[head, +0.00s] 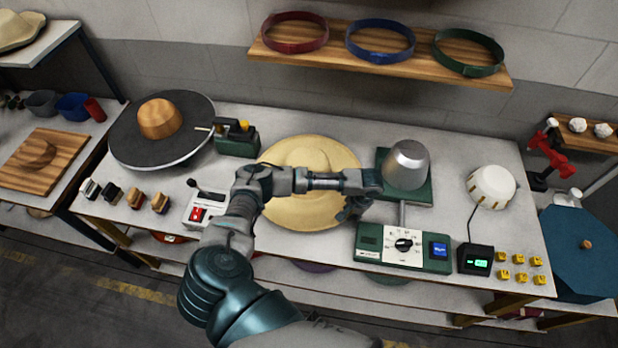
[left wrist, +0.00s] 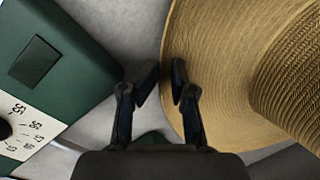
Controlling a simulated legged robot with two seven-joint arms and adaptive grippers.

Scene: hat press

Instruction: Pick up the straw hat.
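The straw hat (head: 283,212) lies on the grey workbench, brim down, its crown partly hidden behind my left arm. My left gripper (head: 352,208) is at the right side of the brim in the head view. In the left wrist view the hat (left wrist: 215,60) fills the right side, with its woven crown at the far right. The left gripper (left wrist: 163,80) is open there, with a gap between its fingertips. The brim's edge runs through this gap; one fingertip overlaps the brim, the other is outside it. Contact cannot be told. My right gripper is not in view.
A green hat press (head: 405,245) with a metal dome (head: 405,165) stands close right of the hat. A small lever box (head: 205,208) is left, a round black turntable (head: 162,130) with a wooden block back left. A white dome (head: 490,185) stands right.

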